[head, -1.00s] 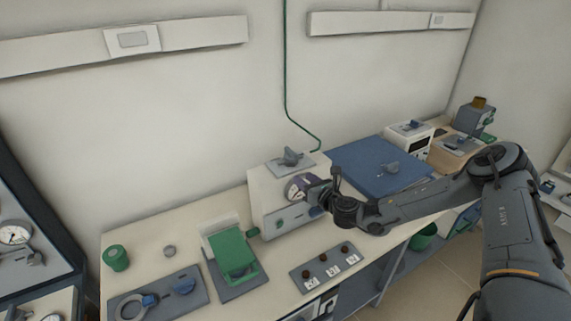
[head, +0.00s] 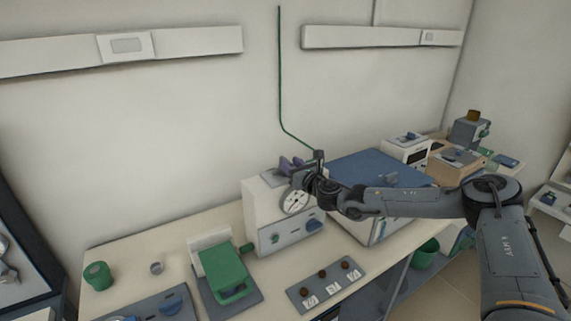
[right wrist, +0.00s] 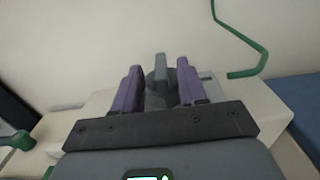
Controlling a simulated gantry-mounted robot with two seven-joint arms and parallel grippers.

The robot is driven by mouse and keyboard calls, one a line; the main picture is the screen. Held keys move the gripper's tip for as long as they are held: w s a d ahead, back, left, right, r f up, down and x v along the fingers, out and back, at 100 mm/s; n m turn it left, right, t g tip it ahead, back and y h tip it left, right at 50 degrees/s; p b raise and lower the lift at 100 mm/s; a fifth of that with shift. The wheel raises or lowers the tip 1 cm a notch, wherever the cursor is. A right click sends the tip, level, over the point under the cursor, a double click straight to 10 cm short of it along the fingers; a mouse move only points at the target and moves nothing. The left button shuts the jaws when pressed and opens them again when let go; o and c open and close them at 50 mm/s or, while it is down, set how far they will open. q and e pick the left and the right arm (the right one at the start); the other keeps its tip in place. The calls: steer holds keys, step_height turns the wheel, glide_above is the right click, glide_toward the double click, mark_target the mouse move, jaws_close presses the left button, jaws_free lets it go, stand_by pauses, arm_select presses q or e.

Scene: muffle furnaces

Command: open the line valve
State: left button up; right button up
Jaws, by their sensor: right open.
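The line valve's grey lever handle (right wrist: 160,72) stands upright in the right wrist view, on top of the white box (head: 258,208). My right gripper (head: 291,163) is over the top of that box, its purple fingers open. In the right wrist view my right gripper (right wrist: 160,88) has one finger on each side of the handle, with a gap showing at the sides. I cannot tell how deep the handle sits between them. In the head view the handle is mostly hidden by the gripper. My left gripper is not in view.
A green pipe (head: 281,90) runs down the wall to behind the gripper. A round gauge (head: 295,202) and a blue knob (head: 314,225) are on the box front. A blue-topped furnace (head: 372,168) stands to the right. A green press-like device (head: 226,270) stands at left.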

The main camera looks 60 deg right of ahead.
mark_target(286, 159)
steer(key=shift+w+d+f, duration=0.15)
steer(key=shift+w+d, duration=0.05)
steer(key=shift+w, duration=0.2)
steer(key=shift+w+d+r+b, duration=0.2)
steer(key=shift+w+d+b, duration=0.2)
steer(key=shift+w+d, duration=0.25)
steer(key=shift+w+f, duration=0.1)
steer(key=shift+w, duration=0.6)
jaws_close()
